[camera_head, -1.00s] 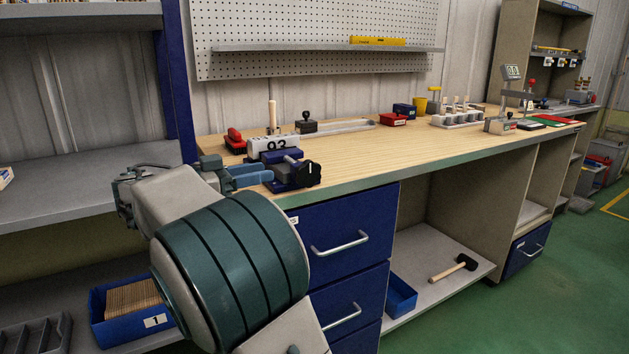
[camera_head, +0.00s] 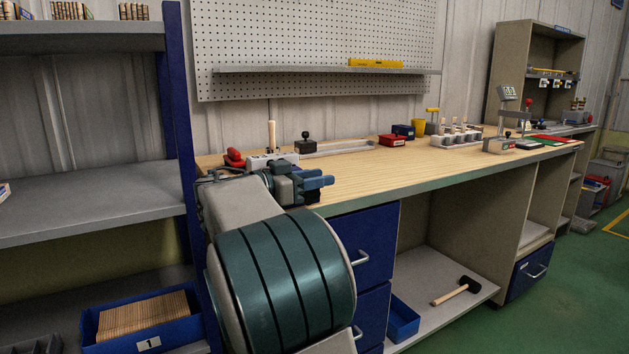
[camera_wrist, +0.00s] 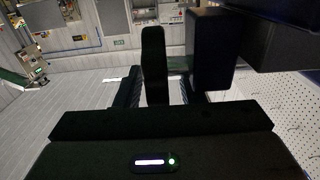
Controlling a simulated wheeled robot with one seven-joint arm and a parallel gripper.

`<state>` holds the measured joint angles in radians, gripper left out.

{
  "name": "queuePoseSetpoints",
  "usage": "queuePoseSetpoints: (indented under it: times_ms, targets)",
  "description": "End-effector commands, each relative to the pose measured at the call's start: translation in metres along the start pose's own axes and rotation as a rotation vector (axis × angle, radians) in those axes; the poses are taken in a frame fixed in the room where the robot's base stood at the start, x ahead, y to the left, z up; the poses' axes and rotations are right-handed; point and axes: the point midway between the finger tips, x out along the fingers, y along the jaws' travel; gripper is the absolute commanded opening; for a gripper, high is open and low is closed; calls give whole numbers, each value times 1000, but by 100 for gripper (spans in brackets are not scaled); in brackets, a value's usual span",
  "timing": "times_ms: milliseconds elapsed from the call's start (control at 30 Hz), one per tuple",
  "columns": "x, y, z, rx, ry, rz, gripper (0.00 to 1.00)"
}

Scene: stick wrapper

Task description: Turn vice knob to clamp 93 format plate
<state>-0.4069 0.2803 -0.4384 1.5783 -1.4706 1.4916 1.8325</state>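The white 93 format plate (camera_head: 262,161) shows only as a pale strip above and behind my wrist, and its number is hidden. The vice at the bench's left front corner is mostly hidden by my gripper (camera_head: 322,181) in the head view. The blue fingers point right, a little apart, level with the vice's knob end. In the wrist view, a dark rounded bar (camera_wrist: 155,65), perhaps the knob, stands between the spread fingers. A dark block (camera_wrist: 212,50) is to its right. My gripper looks open; I cannot tell whether it touches the knob.
The wooden bench top (camera_head: 400,164) is clear to the right of my gripper. A red item (camera_head: 234,157) and a black-knobbed block (camera_head: 305,144) stand behind the vice. Blue drawers (camera_head: 362,240) are below. A shelf unit (camera_head: 90,205) stands at left.

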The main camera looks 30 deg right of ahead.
Motion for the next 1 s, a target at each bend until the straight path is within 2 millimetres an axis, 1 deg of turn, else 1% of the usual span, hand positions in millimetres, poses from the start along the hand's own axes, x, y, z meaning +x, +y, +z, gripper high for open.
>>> queuePoseSetpoints:
  times_ms: [200,233,333,367,433,467,733,867,1000]
  targets:
    - [1,0,0,0,0,0,35]
    - [1,0,0,0,0,0,33]
    - [0,0,0,0,0,0,5]
    - [0,0,0,0,0,0,0]
    - [0,0,0,0,0,0,0]
    - [-3,0,0,0,-1,-1,0]
    - [1,0,0,0,-34,0,0]
    - [2,0,1,2,-92,-1,0]
    - [5,0,2,3,-188,0,0]
